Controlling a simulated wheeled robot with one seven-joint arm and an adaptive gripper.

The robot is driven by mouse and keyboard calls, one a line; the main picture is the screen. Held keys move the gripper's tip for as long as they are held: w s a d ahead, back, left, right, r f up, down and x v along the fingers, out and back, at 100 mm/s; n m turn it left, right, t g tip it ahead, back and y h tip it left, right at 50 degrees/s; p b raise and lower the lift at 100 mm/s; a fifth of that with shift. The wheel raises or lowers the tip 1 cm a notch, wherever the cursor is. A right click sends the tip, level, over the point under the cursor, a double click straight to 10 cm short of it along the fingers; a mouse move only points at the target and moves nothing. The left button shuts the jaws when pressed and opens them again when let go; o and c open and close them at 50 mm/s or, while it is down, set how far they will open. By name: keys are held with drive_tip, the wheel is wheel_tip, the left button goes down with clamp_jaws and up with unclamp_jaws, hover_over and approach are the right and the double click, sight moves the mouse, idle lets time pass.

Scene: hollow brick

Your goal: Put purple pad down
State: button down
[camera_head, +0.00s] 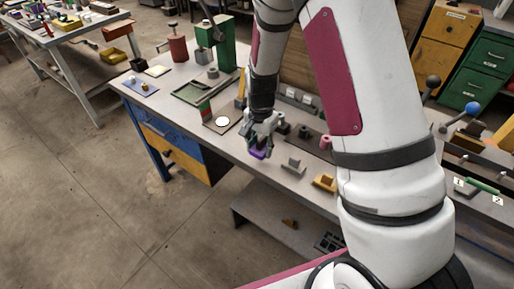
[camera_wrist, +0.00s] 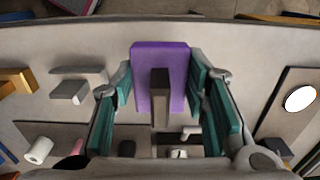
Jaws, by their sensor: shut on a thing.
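The purple pad (camera_head: 258,154) is low in my gripper (camera_head: 262,142), near the front edge of the workbench (camera_head: 225,150). In the wrist view the purple pad (camera_wrist: 181,62) has a grey block-like stem in front of it and sits between the teal fingers of my gripper (camera_wrist: 162,85). The gripper is shut on it. I cannot tell whether its underside touches the bench top.
A grey piece (camera_head: 293,166) and an orange piece (camera_head: 325,182) stand to the right along the front edge. A board with a white disc (camera_head: 222,121) lies to the left. Dark and pink small parts (camera_head: 325,142) stand behind. A lower shelf (camera_head: 275,225) is below.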

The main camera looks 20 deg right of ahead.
sight(257, 148)
drive_tip(key=shift+w+a+f, duration=0.1)
drive_tip(key=shift+w, duration=1.1)
drive_tip(key=shift+w+f, duration=0.2)
drive_tip(key=shift+f, duration=0.1)
drive_tip(key=shift+f+p, duration=0.3)
drive_tip(key=shift+f, duration=1.15)
drive_tip(key=shift+f, duration=0.1)
drive_tip(key=c, duration=0.9)
unclamp_jaws()
drive_tip(key=shift+c, duration=0.2)
